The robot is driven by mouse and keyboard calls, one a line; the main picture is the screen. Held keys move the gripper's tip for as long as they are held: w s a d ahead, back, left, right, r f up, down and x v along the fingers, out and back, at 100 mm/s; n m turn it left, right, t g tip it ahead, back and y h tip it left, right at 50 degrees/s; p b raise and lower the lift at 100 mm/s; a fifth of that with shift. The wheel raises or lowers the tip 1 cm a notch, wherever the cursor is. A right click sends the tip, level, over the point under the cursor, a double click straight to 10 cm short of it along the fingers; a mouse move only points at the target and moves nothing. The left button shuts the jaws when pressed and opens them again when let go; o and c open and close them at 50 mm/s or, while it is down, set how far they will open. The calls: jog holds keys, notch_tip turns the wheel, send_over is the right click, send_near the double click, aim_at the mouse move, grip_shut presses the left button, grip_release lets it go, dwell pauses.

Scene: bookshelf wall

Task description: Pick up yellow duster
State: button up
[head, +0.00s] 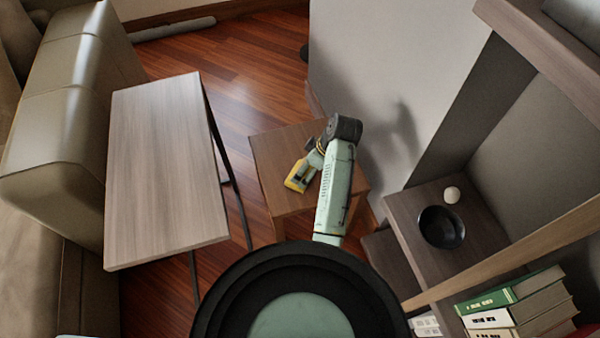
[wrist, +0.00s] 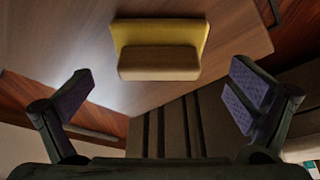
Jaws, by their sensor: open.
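The yellow duster (wrist: 160,65) lies on the small wooden table, ahead of my gripper in the wrist view. It has a yellow back and a tan-brown block facing me. My gripper (wrist: 160,95) is open, with its two purple-padded fingers spread wide on either side below the duster. Nothing is between the fingers, and they do not touch the duster.
The small wooden table (head: 268,152) stands against a pale wall. A longer grey-brown table (head: 165,165) and a beige sofa (head: 60,140) are to the left. A shelf with a black bowl (head: 441,227), a white ball (head: 451,195) and books (head: 510,295) is to the right.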

jog(key=shift+p+x, duration=0.5)
jog(key=shift+x, duration=2.25)
jog(key=shift+w+a, duration=0.1)
jog(key=shift+c, duration=0.4)
